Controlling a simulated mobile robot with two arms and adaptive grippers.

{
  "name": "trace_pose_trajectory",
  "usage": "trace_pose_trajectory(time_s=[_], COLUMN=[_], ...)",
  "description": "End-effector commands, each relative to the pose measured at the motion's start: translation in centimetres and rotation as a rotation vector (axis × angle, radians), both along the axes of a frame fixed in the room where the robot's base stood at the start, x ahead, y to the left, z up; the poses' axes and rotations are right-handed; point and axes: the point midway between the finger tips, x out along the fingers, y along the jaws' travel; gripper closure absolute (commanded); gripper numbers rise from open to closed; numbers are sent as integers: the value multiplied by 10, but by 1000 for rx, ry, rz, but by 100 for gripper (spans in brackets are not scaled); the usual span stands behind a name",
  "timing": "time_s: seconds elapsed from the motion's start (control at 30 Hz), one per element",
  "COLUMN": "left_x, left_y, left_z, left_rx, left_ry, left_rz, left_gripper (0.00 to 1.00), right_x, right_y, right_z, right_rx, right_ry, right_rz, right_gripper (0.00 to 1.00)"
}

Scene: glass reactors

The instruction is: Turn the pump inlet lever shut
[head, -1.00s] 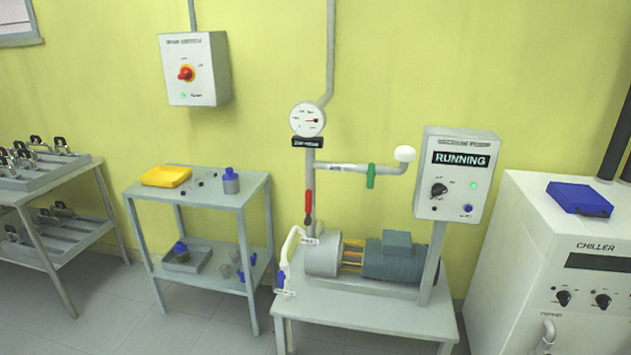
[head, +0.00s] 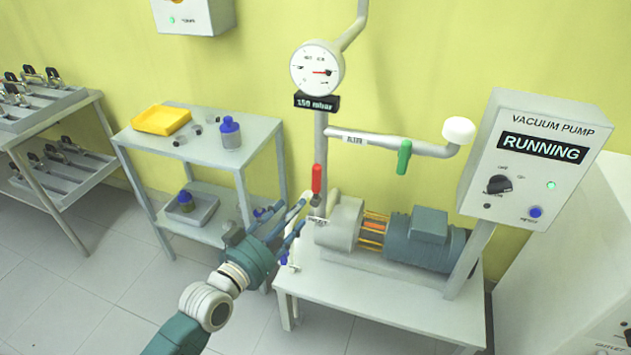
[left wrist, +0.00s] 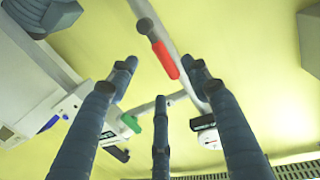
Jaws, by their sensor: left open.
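The red lever (head: 317,178) stands upright along the vertical pipe (head: 321,130) above the pump, just over its inlet end. I take it to be the pump inlet lever. My left gripper (head: 285,217) is open and empty, to the lower left of the lever and apart from it in the head view. In the left wrist view, the red lever (left wrist: 165,60) lies ahead, in the gap between the spread blue-grey fingers of my left gripper (left wrist: 160,90). My right gripper is not in view.
A green lever (head: 404,157) hangs from the side pipe (head: 370,141). The gauge (head: 317,69) reads about 150 mbar on its display. The control box (head: 535,155) says RUNNING. The pump motor (head: 425,238) sits on a table (head: 350,310). A shelf cart (head: 258,138) stands left.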

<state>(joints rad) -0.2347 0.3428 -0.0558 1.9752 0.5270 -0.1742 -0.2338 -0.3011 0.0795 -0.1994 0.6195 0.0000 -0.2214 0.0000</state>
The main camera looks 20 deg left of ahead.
Motion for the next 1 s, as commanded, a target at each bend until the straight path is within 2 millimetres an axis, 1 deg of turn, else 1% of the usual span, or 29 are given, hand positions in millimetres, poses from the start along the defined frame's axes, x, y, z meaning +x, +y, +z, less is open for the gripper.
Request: trace_pose_trajectory(time_s=[0.03,0.07,0.17,0.27,0.5,0.63,0.8,1.0], left_x=[0,0,7,21,66,86,101,104], left_y=[-2,-3,-6,-9,-20,-24,-28,-29], left_z=[13,18,26,27,26,25,24,24], left_rx=[-2,-3,-6,-7,-7,-6,-6,-4], left_ry=[-22,-31,-44,-44,-42,-41,-40,-41], left_rz=[-7,-10,-13,-11,-11,-10,-11,-11], left_gripper=[52,52,52,52,52,52,52,52], right_x=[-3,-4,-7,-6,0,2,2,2], right_y=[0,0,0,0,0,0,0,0], right_z=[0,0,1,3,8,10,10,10], right_rx=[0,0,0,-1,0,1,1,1], right_ry=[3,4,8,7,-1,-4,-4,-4], right_rz=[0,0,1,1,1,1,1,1], right_gripper=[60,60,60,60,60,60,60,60])
